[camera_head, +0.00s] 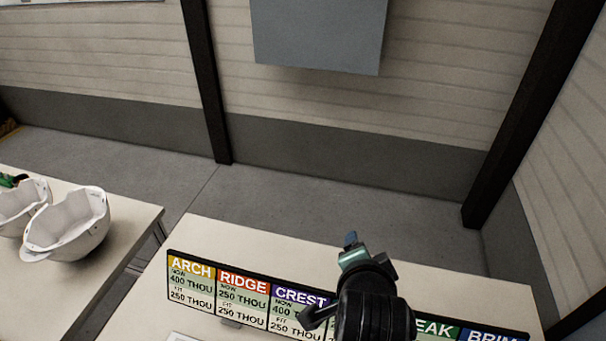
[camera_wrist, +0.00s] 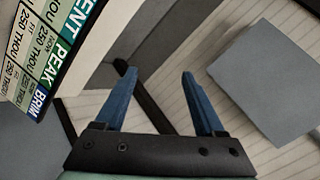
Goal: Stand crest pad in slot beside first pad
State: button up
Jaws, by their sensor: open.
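My gripper (camera_head: 350,240) is raised above the table at the lower right of the head view, in front of the label board. In the wrist view its two blue fingers (camera_wrist: 160,75) stand apart with nothing between them. The label board (camera_head: 236,322) carries ARCH, RIDGE, CREST, PEAK and BRIM panels; my arm hides part of it. The CREST panel (camera_head: 298,296) is purple, its lower text partly covered. I can make out no crest pad, first pad or slot in either view.
Two white helmet shells (camera_head: 75,228) sit open side up on a left table (camera_head: 110,268), with a gap to the board's table (camera_head: 215,232). A grey panel (camera_head: 318,35) hangs on the wall, also in the wrist view (camera_wrist: 270,80). Dark posts (camera_head: 208,85) stand along the wall.

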jog(key=w+a+r+n+t, duration=0.25)
jog(key=r+n+t, duration=0.2)
jog(key=r, duration=0.95)
jog(key=w+a+r+n+t, duration=0.1)
jog(key=a+r+n+t, duration=0.3)
jog(key=r, duration=0.9)
jog(key=s+a+r+n+t, duration=0.1)
jog(key=s+r+t, duration=0.2)
jog(key=r, duration=0.4)
jog(key=s+a+r+n+t+y, duration=0.1)
jog(key=s+r+n+t, duration=0.1)
jog(key=s+r, duration=0.3)
jog(key=s+a+r+n+t, duration=0.1)
jog(key=s+r+t, duration=0.3)
jog(key=r, duration=0.5)
jog(key=shift+s+a+r+n+y, duration=0.25)
jog(key=shift+s+n+y, duration=0.1)
jog(key=shift+n, duration=0.2)
